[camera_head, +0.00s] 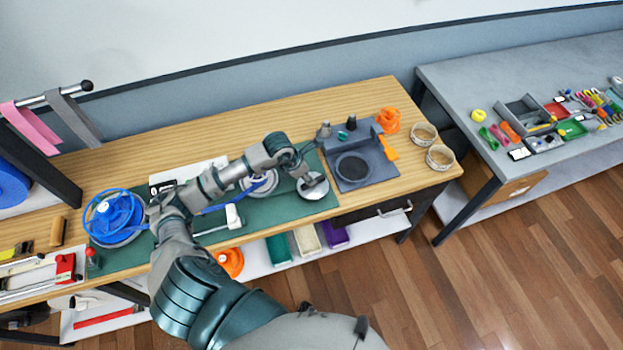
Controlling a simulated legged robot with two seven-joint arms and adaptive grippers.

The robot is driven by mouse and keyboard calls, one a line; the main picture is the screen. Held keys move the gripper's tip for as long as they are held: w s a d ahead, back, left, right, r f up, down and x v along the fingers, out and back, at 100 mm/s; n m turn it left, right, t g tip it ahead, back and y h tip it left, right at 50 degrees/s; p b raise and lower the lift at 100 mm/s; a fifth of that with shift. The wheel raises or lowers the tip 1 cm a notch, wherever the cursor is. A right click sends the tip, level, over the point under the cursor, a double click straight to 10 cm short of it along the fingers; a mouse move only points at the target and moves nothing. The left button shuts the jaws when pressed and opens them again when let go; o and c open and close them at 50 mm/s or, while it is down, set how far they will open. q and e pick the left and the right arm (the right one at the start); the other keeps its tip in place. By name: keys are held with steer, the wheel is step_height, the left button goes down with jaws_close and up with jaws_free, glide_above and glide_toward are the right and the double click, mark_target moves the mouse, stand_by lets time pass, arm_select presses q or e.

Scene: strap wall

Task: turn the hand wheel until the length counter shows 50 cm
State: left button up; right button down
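A pale round disc (318,191), which looks like the hand wheel, sits at the right end of the green mat (284,208). My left gripper (304,177) is above its upper left part, pointing down. Its fingertips are too small to tell if they are open, shut or touching the disc. A white wheel (262,184) with blue strap on it lies left of the disc. A blue spool (115,216) is at the mat's left end, and blue strap shows near my forearm. I cannot make out the length counter or any reading. My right gripper is out of view.
A strap rack (60,95) is at the left. A grey table (470,80) with small items stands at the right. Wood floor lies in front.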

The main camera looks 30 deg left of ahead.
arm_select(q)
steer(key=x, duration=0.5)
steer(key=shift+c, duration=0.3)
jaws_close()
